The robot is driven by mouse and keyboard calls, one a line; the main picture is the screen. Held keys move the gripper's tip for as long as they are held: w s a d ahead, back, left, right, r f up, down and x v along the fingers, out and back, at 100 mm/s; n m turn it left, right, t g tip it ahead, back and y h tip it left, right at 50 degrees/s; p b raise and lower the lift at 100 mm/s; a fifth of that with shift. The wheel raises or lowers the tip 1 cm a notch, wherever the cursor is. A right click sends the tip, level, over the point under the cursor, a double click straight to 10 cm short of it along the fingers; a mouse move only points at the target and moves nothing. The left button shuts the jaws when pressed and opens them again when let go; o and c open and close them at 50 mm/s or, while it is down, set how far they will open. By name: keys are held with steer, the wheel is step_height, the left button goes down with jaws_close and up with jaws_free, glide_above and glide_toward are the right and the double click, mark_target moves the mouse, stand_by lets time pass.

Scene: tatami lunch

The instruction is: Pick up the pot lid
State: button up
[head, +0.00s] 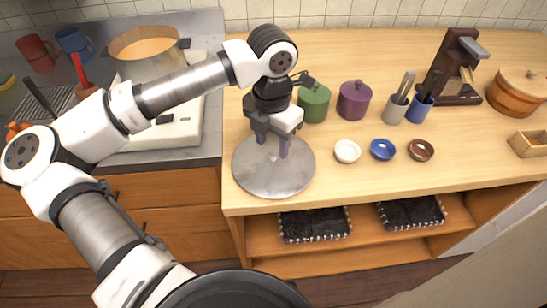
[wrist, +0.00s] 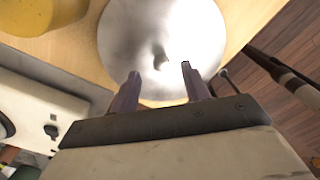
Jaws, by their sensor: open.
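The pot lid (head: 252,180) is a wide, round, grey metal disc lying flat at the front left of the wooden counter. In the wrist view the lid (wrist: 125,35) fills the upper middle, with a small knob near its centre. My gripper (head: 272,147) points down over the lid. It is open and empty, with its two purple fingers apart. In the wrist view the fingertips (wrist: 160,70) stand on either side of the knob. I cannot tell how high they are above the lid. The gripper and fingers hide part of the lid in the head view.
A green canister (head: 314,103) and a purple canister (head: 354,100) stand behind right of the lid. Three small bowls, white (head: 347,151), blue (head: 382,149) and brown (head: 421,150), sit to its right. A stove with a copper pot (head: 145,48) is at left.

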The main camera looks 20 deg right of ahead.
mark_target(273, 152)
steer(key=shift+d+f, duration=0.1)
steer(key=shift+f, duration=1.6)
steer(key=shift+c, duration=0.2)
jaws_close()
